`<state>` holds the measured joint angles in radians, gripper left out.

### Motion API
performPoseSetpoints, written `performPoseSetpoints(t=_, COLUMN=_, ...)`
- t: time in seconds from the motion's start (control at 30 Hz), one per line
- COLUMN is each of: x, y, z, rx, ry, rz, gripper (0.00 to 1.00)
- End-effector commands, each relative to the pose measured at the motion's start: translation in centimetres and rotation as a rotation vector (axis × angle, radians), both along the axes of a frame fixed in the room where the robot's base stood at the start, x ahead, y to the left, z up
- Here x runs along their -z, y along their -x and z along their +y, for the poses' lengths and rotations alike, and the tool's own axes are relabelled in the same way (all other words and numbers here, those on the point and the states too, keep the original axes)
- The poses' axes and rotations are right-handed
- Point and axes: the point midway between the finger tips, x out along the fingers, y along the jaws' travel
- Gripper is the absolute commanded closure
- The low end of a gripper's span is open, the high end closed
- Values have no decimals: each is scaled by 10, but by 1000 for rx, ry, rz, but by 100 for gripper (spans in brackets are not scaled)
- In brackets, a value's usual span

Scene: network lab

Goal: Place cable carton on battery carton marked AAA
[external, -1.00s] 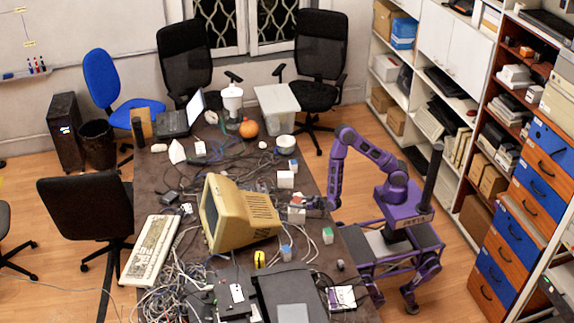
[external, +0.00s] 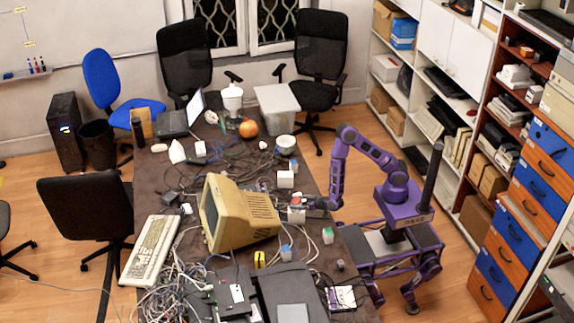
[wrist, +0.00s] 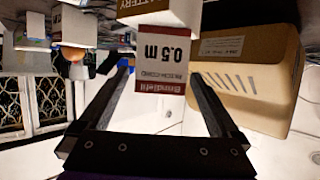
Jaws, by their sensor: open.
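The cable carton, with a dark red "0.5 M" label (wrist: 163,58), is between my fingers in the upside-down wrist view. My gripper (external: 308,204) reaches in from the right, with open fingers (wrist: 160,76) on either side of the cable carton.
A beige monitor (external: 235,215) stands close left; its casing (wrist: 240,80) also fills the wrist view's right side. Other small cartons, white (external: 285,180), green-topped (external: 327,235) and blue-topped (external: 286,252), stand nearby. Loose cables (external: 175,275) cover much of the table.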

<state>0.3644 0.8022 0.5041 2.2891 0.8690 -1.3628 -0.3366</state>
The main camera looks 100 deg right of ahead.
Motion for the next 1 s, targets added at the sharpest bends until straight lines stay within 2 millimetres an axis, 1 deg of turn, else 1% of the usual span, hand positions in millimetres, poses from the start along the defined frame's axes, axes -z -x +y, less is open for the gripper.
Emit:
performPoseSetpoints(t=0.03, x=-5, y=6, z=8, rx=-7, ry=2, rz=-1, gripper=2)
performPoseSetpoints(t=0.3, x=-27, y=45, z=47, rx=-8, ry=2, rz=-1, gripper=2)
performPoseSetpoints(t=0.5, x=-38, y=64, z=65, rx=-6, ry=2, rz=-1, gripper=2)
performPoseSetpoints(t=0.67, x=-41, y=70, z=70, rx=-3, ry=3, rz=0, gripper=2)
performPoseSetpoints(t=1.0, x=-41, y=70, z=70, rx=-2, ry=2, rz=0, gripper=2)
